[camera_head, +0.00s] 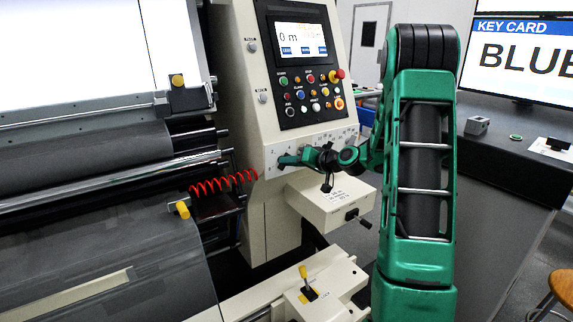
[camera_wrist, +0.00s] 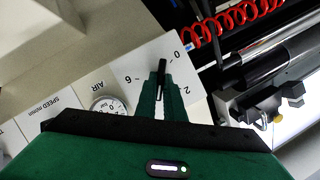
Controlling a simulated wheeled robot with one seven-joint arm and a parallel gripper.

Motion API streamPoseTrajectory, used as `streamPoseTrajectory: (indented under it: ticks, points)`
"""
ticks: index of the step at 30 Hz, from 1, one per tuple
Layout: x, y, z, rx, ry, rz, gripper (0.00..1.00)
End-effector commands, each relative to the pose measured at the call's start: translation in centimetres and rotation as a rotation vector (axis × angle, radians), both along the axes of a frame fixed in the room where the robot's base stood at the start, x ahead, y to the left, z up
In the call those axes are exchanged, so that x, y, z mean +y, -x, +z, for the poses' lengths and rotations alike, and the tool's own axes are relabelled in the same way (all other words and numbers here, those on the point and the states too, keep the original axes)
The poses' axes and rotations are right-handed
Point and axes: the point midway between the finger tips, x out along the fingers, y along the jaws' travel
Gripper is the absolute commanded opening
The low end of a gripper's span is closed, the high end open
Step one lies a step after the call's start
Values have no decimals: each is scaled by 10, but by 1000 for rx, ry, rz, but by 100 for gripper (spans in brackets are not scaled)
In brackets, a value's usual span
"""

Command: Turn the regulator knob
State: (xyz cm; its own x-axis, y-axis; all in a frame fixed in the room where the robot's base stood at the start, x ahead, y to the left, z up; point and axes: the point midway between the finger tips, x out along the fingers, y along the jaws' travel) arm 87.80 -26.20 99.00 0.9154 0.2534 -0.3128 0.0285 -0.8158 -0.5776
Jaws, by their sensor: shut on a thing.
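The regulator knob (camera_wrist: 161,70) is black and narrow, on a cream panel strip with the printed marks 0, 2 and 6 around it in the wrist view. My gripper (camera_wrist: 160,97) has its green fingers shut on the knob, one on each side. The knob's tip shows beyond the fingers, between the 6 and the 0 as printed. In the head view, my gripper (camera_head: 288,161) reaches left to the strip below the control panel. The knob is hidden there by the fingers.
A round gauge (camera_wrist: 108,105) marked AIR sits beside the fingers. A red coiled hose (camera_head: 222,182) hangs left of the strip. A control panel (camera_head: 303,65) with a screen and buttons is above. A cream box (camera_head: 325,207) with a crank juts out below.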

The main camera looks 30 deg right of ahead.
Motion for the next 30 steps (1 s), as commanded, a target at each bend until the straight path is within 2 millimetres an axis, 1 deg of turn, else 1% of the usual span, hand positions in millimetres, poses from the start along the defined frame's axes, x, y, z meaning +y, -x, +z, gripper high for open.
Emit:
streamPoseTrajectory:
  ticks: [8, 22, 23, 24, 25, 30]
  points:
    - [-2, 0, -2, 5, -73, -2, 0]
    - [-2, 0, -2, 5, -83, -3, 0]
    - [-2, 0, -2, 5, -83, -3, 16]
    - [-2, 0, -2, 5, -82, -3, 25]
    - [-2, 0, -2, 5, -82, -3, 27]
    - [-1, 0, -1, 4, -83, -1, 27]
